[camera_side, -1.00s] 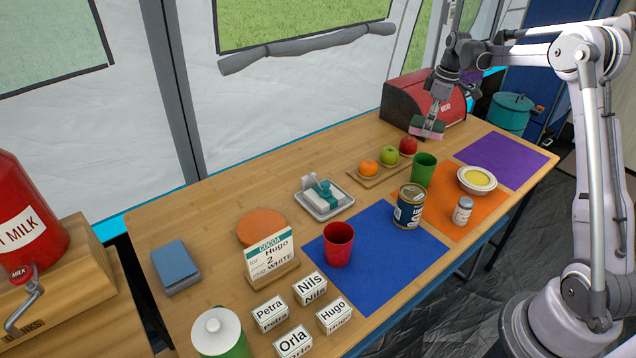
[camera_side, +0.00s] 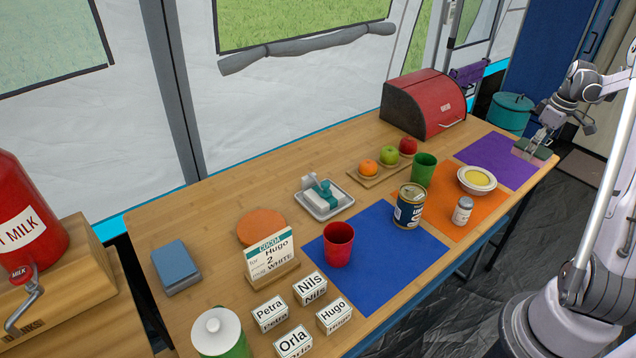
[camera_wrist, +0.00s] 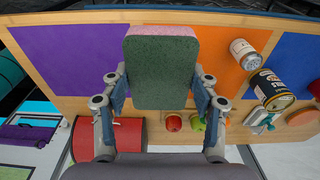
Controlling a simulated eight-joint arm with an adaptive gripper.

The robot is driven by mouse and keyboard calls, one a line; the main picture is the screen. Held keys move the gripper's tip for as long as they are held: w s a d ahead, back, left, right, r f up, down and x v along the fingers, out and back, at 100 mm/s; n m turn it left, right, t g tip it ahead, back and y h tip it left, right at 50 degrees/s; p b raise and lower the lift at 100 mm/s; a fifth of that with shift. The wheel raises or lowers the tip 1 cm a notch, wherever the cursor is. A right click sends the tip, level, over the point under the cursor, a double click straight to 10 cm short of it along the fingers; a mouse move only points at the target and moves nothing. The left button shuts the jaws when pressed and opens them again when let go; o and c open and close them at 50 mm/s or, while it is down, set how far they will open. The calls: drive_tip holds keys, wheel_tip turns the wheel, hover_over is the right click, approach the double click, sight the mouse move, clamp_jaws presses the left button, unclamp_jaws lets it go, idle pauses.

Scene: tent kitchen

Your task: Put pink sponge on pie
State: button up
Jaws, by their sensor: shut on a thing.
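The pink sponge (camera_wrist: 162,68), with a broad dark green face and a pink edge, fills the middle of the wrist view. My gripper (camera_wrist: 159,82) is shut on it, a finger on each side. In the side view my gripper (camera_side: 534,148) holds the sponge above the far right end of the table, by the purple mat (camera_side: 492,160). The pie (camera_side: 477,180), yellow in a pale round dish, sits on the orange mat (camera_side: 459,214), left of and nearer the camera than my gripper. The pie does not show in the wrist view, where the sponge covers much of the middle.
A small jar (camera_side: 462,210), a can (camera_side: 409,207) and a green cup (camera_side: 423,169) stand near the pie. A fruit board (camera_side: 365,180) and red bread box (camera_side: 424,104) are behind. The purple mat is largely bare.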

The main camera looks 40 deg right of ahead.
wheel_tip(320, 180, down, 3)
drive_tip(key=shift+w+r, duration=0.1)
hover_over(477, 177)
drive_tip(key=f, duration=0.7)
drive_tip(key=shift+s+a, duration=0.1)
drive_tip(key=shift+s, duration=0.15)
drive_tip(key=shift+f, duration=2.05)
drive_tip(key=o, duration=0.7)
drive_tip(key=shift+f, duration=0.1)
